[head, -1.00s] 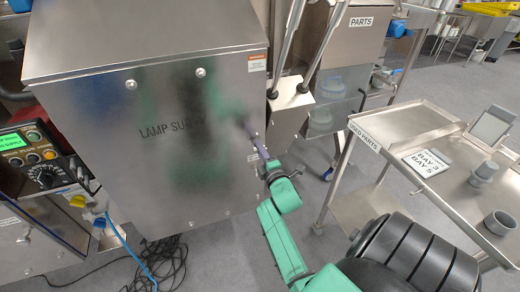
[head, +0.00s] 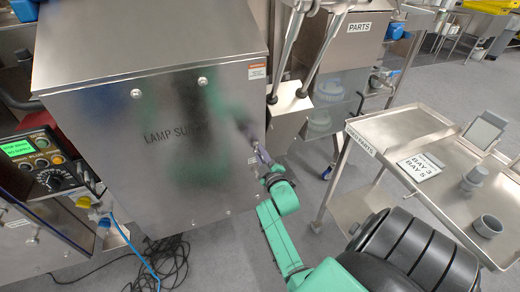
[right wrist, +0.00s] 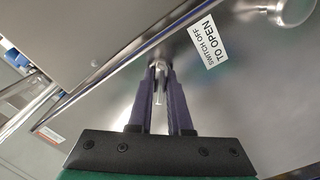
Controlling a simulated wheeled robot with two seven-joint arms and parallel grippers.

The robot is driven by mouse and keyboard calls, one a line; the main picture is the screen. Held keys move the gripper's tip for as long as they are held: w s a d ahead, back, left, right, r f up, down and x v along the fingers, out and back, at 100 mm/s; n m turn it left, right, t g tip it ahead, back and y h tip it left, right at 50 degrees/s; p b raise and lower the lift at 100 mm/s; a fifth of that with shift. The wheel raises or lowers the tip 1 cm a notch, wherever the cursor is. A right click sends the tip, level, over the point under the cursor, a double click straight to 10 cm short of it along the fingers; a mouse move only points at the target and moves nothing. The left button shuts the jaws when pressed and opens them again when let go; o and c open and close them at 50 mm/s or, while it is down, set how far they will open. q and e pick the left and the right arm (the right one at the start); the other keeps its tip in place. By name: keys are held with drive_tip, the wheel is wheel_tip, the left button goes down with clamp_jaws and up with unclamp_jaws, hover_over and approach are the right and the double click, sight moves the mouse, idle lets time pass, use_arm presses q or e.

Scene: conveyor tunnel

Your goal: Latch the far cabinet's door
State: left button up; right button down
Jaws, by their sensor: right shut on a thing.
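The large steel cabinet (head: 150,175) marked LAMP SUPPLY stands at the left of the head view, its front door panel facing me. The door looks closed against its frame. My right gripper (head: 257,148) is at the door's right edge. In the right wrist view my right gripper (right wrist: 160,78) has its two purple fingers shut on a small metal latch handle (right wrist: 159,97) near the panel edge. A SWITCH OFF TO OPEN label (right wrist: 207,41) and a round metal knob (right wrist: 293,11) show beyond the fingers. My left gripper is out of view.
A control box (head: 38,160) with a lit green display and blue cable stands at left. Black cables (head: 165,262) lie on the floor. A steel cart (head: 400,128) with grey cups stands at right. A PARTS cabinet (head: 350,50) is behind. Grey floor lies between.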

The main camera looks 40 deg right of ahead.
drive_tip(key=m+p, duration=0.1)
drive_tip(key=m, duration=0.2)
drive_tip(key=m+p, duration=0.1)
drive_tip(key=m, duration=0.1)
drive_tip(key=shift+r+m+p, duration=0.25)
drive_tip(key=shift+m+p, duration=0.85)
drive_tip(key=shift+m, duration=1.5)
drive_tip(key=shift+f, duration=0.1)
drive_tip(key=c, duration=0.9)
unclamp_jaws()
drive_tip(key=shift+o, duration=0.2)
drive_tip(key=shift+f, duration=0.1)
drive_tip(key=shift+w, duration=0.1)
